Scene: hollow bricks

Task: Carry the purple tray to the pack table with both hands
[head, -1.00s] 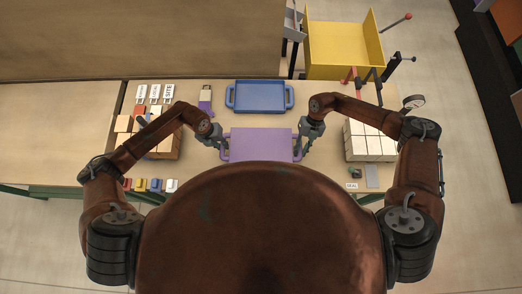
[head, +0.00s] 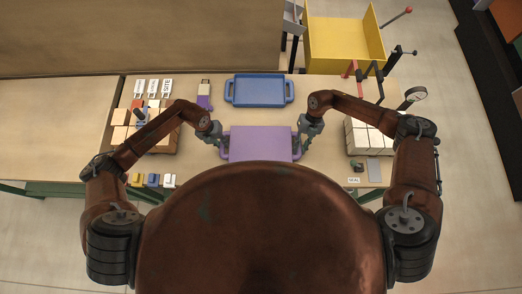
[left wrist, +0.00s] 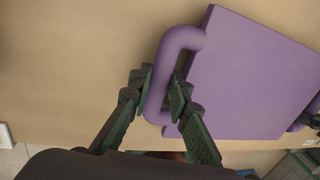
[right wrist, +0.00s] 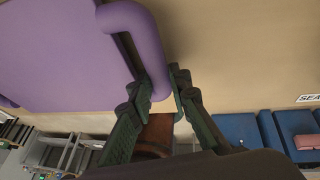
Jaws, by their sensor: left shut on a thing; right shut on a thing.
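The purple tray (head: 260,143) is a flat rectangle with a loop handle on each side, in front of my body in the head view. My left gripper (head: 220,142) is shut on its left handle, with a finger on each side of the bar in the left wrist view (left wrist: 160,88). My right gripper (head: 301,140) is shut on the right handle, which also shows between its fingers in the right wrist view (right wrist: 160,88). The tray looks level. The height of the tray over the tabletop is hard to tell.
A blue tray (head: 259,91) lies just beyond the purple tray on the wooden table (head: 325,92). A brick box stands at left, white blocks (head: 368,140) at right. Small coloured bins (head: 152,180) line the near left edge. A yellow bin (head: 345,40) stands behind the table.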

